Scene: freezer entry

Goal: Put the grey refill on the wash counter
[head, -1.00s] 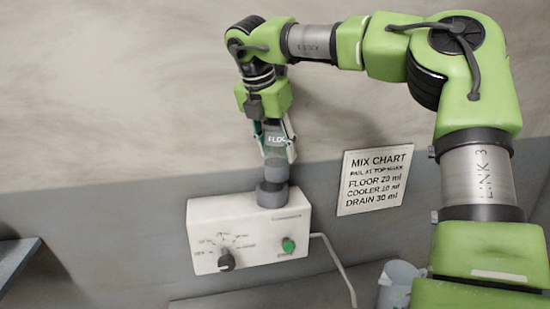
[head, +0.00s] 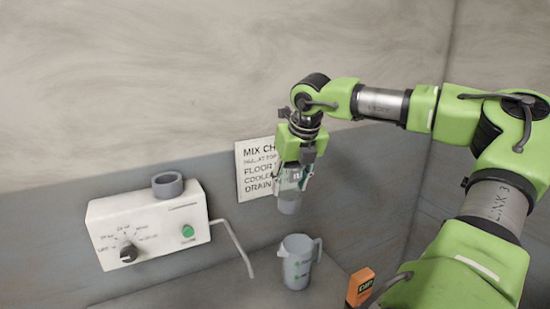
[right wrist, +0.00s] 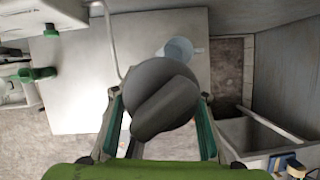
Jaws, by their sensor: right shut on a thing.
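My right gripper (head: 292,182) is shut on the grey refill (head: 289,206) and holds it in the air, neck down, in front of the wall. In the right wrist view the refill (right wrist: 158,98) is a rounded grey shape between the two fingers (right wrist: 160,125). The wash counter (head: 215,293) is the grey surface at the bottom of the head view, below the refill. It also shows in the right wrist view (right wrist: 75,105). My left gripper is in neither view.
A jug (head: 298,265) stands on the counter below the refill. The white dispenser (head: 150,232) on the wall has an open grey socket (head: 168,185) and a bent pipe (head: 236,243). An orange object (head: 359,287) is at lower right. Counter left of the jug looks clear.

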